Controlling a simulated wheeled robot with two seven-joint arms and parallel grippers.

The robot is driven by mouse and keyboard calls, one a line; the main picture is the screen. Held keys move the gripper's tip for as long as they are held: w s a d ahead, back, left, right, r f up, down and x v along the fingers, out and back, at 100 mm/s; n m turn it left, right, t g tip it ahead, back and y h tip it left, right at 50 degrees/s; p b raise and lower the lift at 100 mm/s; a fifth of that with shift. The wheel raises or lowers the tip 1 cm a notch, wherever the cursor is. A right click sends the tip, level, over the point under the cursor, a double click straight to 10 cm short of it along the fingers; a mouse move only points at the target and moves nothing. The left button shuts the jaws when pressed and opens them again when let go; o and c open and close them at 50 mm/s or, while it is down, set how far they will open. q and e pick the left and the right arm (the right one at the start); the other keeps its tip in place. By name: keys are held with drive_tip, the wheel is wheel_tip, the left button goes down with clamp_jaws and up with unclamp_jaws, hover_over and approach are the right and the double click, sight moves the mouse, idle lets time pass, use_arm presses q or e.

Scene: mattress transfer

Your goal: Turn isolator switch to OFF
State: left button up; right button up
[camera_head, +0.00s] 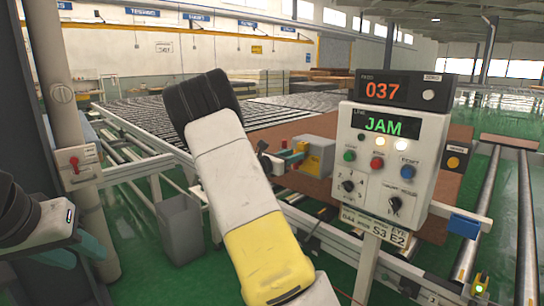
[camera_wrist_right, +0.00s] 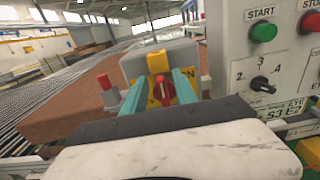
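The isolator switch is a red rotary handle (camera_wrist_right: 164,90) on a yellow plate, on the front of a grey box (camera_wrist_right: 190,52). Part of a label ending in "N" shows to its right. My right gripper (camera_wrist_right: 160,82) faces it, with one teal finger on each side of the handle. The fingers stand apart; I cannot tell whether they touch it.
A control panel (camera_head: 430,135) showing "037" and "JAM" stands close right of the switch box. A red button (camera_wrist_right: 104,82) is left of the box. A roller conveyor (camera_head: 150,118) and brown board (camera_head: 440,190) lie behind. A grey bin (camera_head: 180,228) stands below.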

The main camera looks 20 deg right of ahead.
drive_tip(key=shift+d, duration=0.15)
clamp_jaws()
drive_tip(key=shift+f+n, duration=0.15)
drive_tip(key=shift+n, duration=0.15)
drive_tip(key=shift+w+a+f+n, duration=0.2)
drive_tip(key=shift+w+f+n, duration=0.25)
drive_tip(key=shift+n, duration=2.5)
drive_tip(key=shift+w+a+f+n, duration=0.15)
drive_tip(key=shift+w+f+n, duration=0.35)
drive_tip(key=shift+n, duration=2.4)
drive_tip(key=shift+w+a+f+n, duration=0.25)
drive_tip(key=shift+f+n, duration=0.35)
drive_tip(key=shift+n, duration=2.35)
